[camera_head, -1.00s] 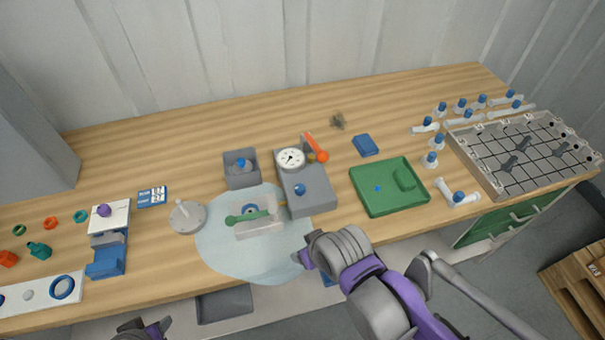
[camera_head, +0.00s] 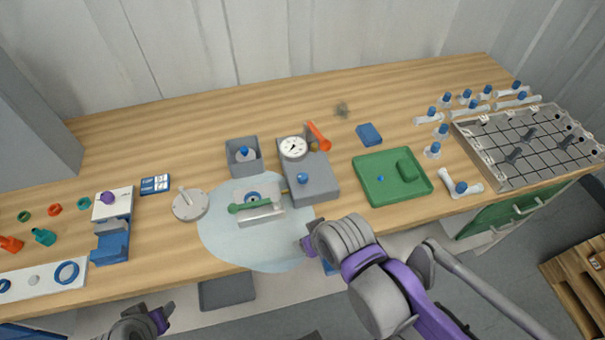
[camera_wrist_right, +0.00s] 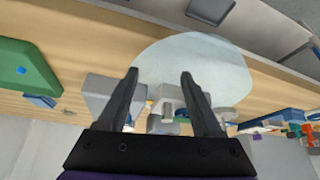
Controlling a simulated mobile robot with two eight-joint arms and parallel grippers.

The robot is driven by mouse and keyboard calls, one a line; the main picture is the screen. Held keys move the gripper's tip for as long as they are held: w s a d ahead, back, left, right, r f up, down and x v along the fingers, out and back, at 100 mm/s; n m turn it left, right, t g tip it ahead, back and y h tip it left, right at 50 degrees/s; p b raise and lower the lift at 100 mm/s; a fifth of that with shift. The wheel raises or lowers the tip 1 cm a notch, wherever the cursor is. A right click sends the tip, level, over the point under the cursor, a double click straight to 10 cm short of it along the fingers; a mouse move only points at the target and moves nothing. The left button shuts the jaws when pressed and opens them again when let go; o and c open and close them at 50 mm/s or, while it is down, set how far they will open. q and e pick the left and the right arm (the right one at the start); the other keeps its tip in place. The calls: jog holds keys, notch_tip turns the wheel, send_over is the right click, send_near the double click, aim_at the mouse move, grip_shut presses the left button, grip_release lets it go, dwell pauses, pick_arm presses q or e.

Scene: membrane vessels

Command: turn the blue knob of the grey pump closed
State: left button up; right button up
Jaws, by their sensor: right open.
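The grey pump (camera_head: 318,187) is a grey box at the middle of the bench, with a round white gauge (camera_head: 293,148) and an orange-red lever (camera_head: 318,136) at its back. Its blue knob (camera_head: 303,179) sits on top, toward the front left. My right gripper (camera_head: 308,243) is in front of the pump, nearer the bench's front edge and apart from the knob. In the right wrist view its two fingers (camera_wrist_right: 159,84) are spread with nothing held; grey and white bodies show beyond them. My left gripper (camera_head: 164,318) shows only partly at the bottom left; its jaws are unclear.
A white block with a green handle (camera_head: 252,206) stands on a pale round mat (camera_head: 222,243) left of the pump. A grey open box (camera_head: 233,169) is behind it. A green tray (camera_head: 375,201) lies to the right. Bare bench lies behind the pump.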

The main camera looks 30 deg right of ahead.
jog(key=w+d+r+n+g+p, duration=0.1)
jog(key=w+d+r+n+g, duration=0.1)
jog(key=w+r+n, duration=0.5)
notch_tip(320, 180, up, 5)
jog(key=n+g, duration=0.3)
jog(key=n, duration=0.3)
send_over(303, 176)
pick_arm(q)
jog(key=shift+w+r, duration=0.35)
jog(key=shift+r, duration=0.55)
pick_arm(e)
notch_tip(303, 176, down, 10)
jog(key=shift+r, duration=0.1)
jog(key=shift+c, duration=0.4)
grip_shut()
